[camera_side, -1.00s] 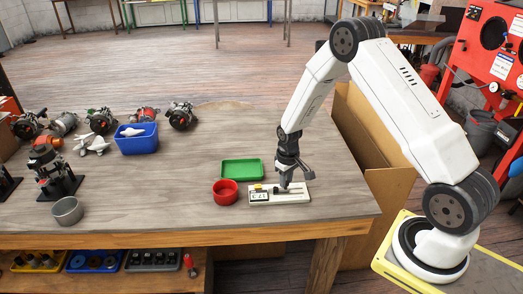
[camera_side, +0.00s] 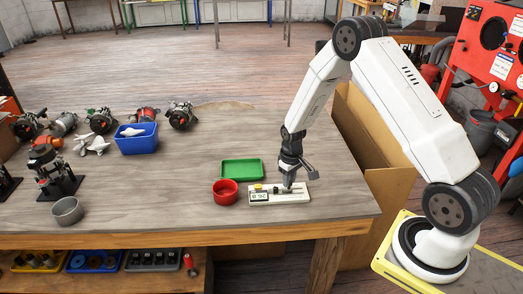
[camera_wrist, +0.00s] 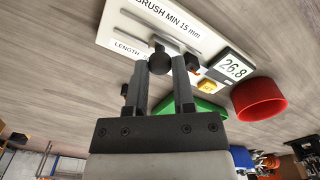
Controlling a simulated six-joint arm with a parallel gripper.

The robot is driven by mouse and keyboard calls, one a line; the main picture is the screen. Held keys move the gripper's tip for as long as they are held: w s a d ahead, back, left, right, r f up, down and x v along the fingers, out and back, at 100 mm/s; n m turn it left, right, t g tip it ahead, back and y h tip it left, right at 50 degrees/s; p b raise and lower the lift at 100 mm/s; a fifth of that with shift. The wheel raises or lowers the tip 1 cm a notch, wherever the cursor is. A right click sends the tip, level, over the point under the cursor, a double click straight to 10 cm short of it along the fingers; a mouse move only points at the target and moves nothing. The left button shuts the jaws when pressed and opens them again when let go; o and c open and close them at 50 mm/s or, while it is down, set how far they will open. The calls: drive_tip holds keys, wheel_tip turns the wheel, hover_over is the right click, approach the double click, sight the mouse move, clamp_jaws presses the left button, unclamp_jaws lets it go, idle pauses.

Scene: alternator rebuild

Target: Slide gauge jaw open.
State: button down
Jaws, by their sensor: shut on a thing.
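The gauge (camera_side: 299,198) is a flat white block near the table's front right edge. In the wrist view the gauge (camera_wrist: 127,22) bears the printed words "BRUSH MIN 15 mm" and "LENGTH", a slot, and a display (camera_wrist: 232,67) reading 26.8. A yellow part (camera_wrist: 209,85) sits beside the display. My gripper (camera_side: 289,187) is down at the gauge. In the wrist view my gripper (camera_wrist: 163,68) is shut on a dark round knob (camera_wrist: 159,61) of the sliding jaw. The fingers partly hide the slot behind them.
A red round bowl (camera_side: 225,192) stands close left of the gauge, and a green tray (camera_side: 241,169) lies behind it. A blue bin (camera_side: 137,139), a grey cup (camera_side: 67,211) and several alternators stand further left. The table middle is clear.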

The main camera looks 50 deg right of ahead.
drive_tip(key=shift+s+d, duration=0.8)
drive_tip(key=shift+c, duration=2.2)
unclamp_jaws()
drive_tip(key=shift+r, duration=0.1)
wheel_tip(320, 180, up, 8)
drive_tip(key=shift+f, duration=0.2)
drive_tip(key=shift+a, duration=0.1)
